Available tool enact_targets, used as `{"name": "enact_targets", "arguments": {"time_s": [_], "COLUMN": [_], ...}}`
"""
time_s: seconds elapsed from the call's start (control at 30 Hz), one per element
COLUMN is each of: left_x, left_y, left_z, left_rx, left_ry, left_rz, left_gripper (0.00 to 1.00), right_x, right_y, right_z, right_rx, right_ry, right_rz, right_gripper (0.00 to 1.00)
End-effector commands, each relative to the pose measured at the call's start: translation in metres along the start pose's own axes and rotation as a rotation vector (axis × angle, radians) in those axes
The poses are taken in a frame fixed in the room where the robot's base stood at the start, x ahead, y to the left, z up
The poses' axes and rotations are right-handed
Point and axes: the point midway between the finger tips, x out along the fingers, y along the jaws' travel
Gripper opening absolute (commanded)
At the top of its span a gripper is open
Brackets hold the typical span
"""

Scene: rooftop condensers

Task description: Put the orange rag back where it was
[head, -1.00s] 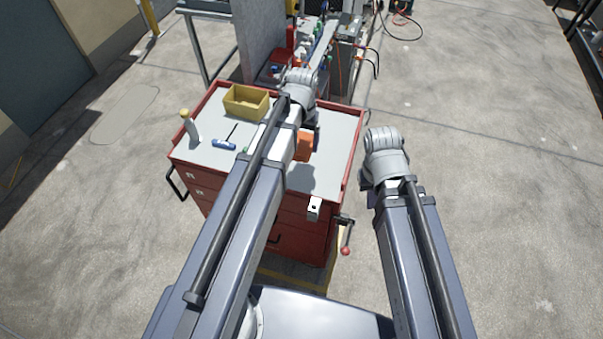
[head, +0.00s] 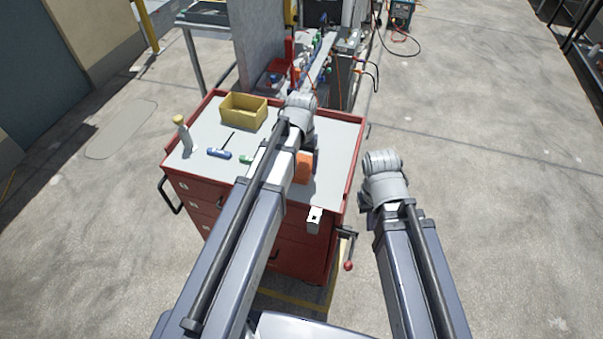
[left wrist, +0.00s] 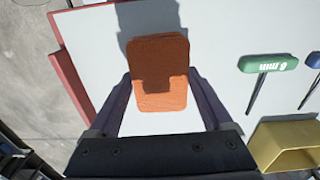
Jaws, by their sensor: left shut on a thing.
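The orange rag (head: 304,168) is at the middle of the red cart's grey top, partly hidden behind my left arm in the head view. In the left wrist view the rag (left wrist: 160,95) sits between the two dark fingers of my left gripper (left wrist: 161,82), which is shut on it. A shadow falls on the grey top beside the rag's upper edge. I cannot tell whether the rag touches the top. My right arm's wrist (head: 384,175) is right of the cart, over the floor. Its jaws are not clearly seen.
Floor at right is open.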

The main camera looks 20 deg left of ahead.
Motion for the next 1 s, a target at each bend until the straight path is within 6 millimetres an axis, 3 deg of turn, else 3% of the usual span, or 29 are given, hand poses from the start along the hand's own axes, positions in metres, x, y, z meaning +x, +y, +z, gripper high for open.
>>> {"name": "enact_targets", "arguments": {"time_s": [0.2, 0.67, 0.7, 0.83, 1.0], "left_x": [0.031, 0.036, 0.035, 0.034, 0.034], "left_y": [0.0, 0.0, 0.0, 0.0, 0.0], "left_z": [0.0, 0.0, 0.0, 0.0, 0.0], "left_rx": [0.0, 0.0, 0.0, 0.0, 0.0], "left_ry": [0.0, 0.0, 0.0, 0.0, 0.0], "left_rz": [0.0, 0.0, 0.0, 0.0, 0.0], "left_gripper": [0.39, 0.39, 0.86, 1.0, 1.0], "right_x": [0.031, 0.036, 0.035, 0.034, 0.034], "right_y": [-0.003, -0.003, -0.003, -0.003, -0.003], "right_z": [-0.002, -0.002, -0.002, -0.002, -0.002], "right_rx": [0.0, 0.0, 0.0, 0.0, 0.0], "right_ry": [0.0, 0.0, 0.0, 0.0, 0.0], "right_rz": [0.0, 0.0, 0.0, 0.0, 0.0], "right_gripper": [0.0, 0.0, 0.0, 0.0, 0.0]}}
